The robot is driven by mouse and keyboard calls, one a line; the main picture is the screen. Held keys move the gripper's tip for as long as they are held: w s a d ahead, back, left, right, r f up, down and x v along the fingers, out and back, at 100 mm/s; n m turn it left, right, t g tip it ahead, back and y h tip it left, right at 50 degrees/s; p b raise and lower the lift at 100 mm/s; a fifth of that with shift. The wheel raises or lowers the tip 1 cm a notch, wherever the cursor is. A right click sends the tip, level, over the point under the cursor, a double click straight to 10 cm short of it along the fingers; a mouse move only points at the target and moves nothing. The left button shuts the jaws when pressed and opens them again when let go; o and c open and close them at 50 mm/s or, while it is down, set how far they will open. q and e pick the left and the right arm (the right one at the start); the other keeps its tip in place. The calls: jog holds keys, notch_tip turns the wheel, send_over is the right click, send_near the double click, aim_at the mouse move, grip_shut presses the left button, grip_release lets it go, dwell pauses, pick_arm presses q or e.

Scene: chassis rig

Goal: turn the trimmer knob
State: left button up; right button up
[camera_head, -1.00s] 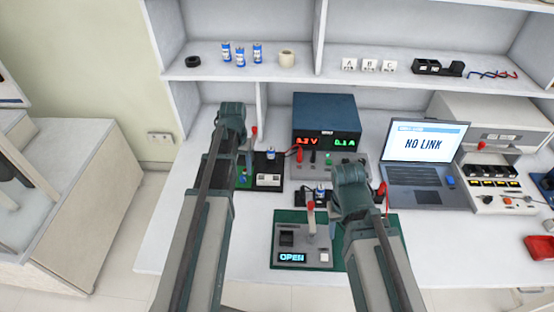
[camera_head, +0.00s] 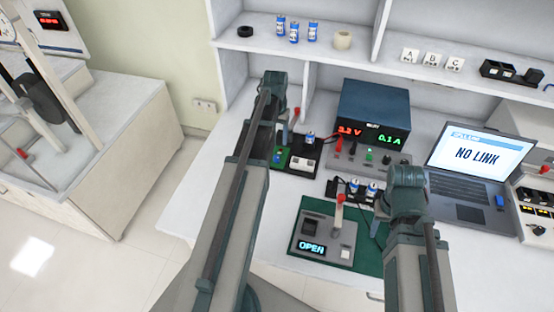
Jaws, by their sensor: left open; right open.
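A small green circuit board (camera_head: 279,157) lies on the bench left of the power supply, beside a black holder. It carries a tiny blue part, too small to identify surely as the trimmer knob. My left gripper (camera_head: 272,92) is open at the end of the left arm, above and behind the board in the picture; the arm hides much around it and its fingers are hard to make out. My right gripper (camera_head: 406,182) is open, right of the grey test fixture (camera_head: 318,228) that reads OPEN. Neither gripper visibly holds anything.
A blue power supply (camera_head: 374,105) reads 3.2 V and 0.1 A. A laptop (camera_head: 470,165) shows NO LINK. A red-tipped lever (camera_head: 339,198) stands on the fixture, on a green mat (camera_head: 370,262). A shelf (camera_head: 370,50) runs above. The bench's left front is clear.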

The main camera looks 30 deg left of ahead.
aim_at(277, 156)
pick_arm(q)
notch_tip(277, 156, down, 10)
jog(key=b, duration=0.9)
pick_arm(e)
notch_tip(277, 156, down, 10)
jog(key=shift+f, duration=0.1)
pick_arm(q)
grip_shut()
